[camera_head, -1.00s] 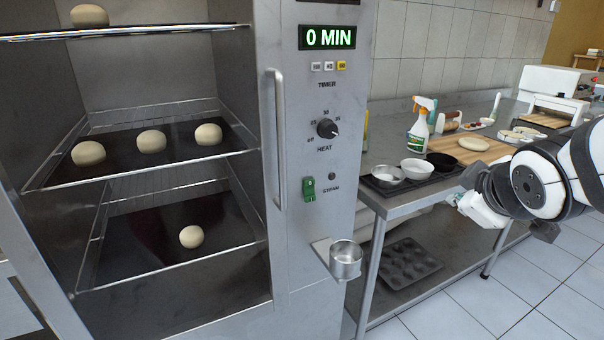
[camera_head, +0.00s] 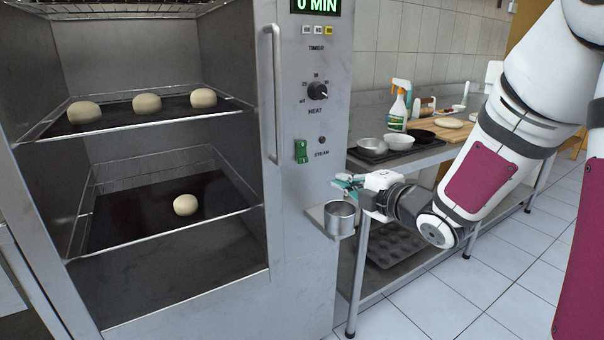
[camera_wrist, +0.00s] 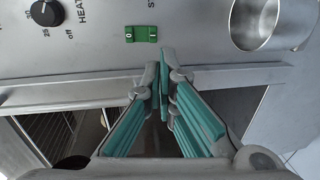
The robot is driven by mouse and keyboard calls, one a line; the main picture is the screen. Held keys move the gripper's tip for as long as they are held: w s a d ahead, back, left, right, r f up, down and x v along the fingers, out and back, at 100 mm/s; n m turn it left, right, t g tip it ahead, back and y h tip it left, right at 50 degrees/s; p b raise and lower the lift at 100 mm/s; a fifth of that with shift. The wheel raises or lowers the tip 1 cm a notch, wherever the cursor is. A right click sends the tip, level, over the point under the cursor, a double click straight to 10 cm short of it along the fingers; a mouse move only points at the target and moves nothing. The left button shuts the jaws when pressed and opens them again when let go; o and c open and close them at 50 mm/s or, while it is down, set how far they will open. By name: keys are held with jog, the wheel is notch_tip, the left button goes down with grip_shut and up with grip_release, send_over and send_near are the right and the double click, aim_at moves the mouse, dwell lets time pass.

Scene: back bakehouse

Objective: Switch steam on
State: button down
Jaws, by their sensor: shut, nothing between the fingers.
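The steam switch (camera_head: 301,151) is a green rocker on the steel oven panel, above and left of the metal cup. In the wrist view the switch (camera_wrist: 141,33) shows a 0 and a 1 mark, just beyond my fingertips. A small dark round lamp (camera_head: 322,140) sits beside it, above the STEAM label, and looks unlit. My gripper (camera_head: 340,184) is shut and empty, with teal finger pads, to the right of and below the switch. In the wrist view my gripper (camera_wrist: 159,62) points at the panel, and the fingertips appear apart from the switch.
A metal cup (camera_head: 340,219) on a bracket juts from the panel close under my gripper. The heat knob (camera_head: 318,91) is above the switch. The vertical door handle (camera_head: 275,95) stands out left of it. A steel table (camera_head: 425,155) with bowls is right.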

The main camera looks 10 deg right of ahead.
jog(key=b, duration=0.2)
send_near(302, 152)
jog(key=w+f, duration=0.1)
jog(key=w, duration=0.1)
jog(key=w+a+f, duration=0.1)
jog(key=f, duration=0.1)
jog(key=w+f, duration=0.1)
jog(key=w, duration=0.1)
jog(key=shift+w+a+f, duration=0.25)
jog(key=shift+w+a, duration=0.05)
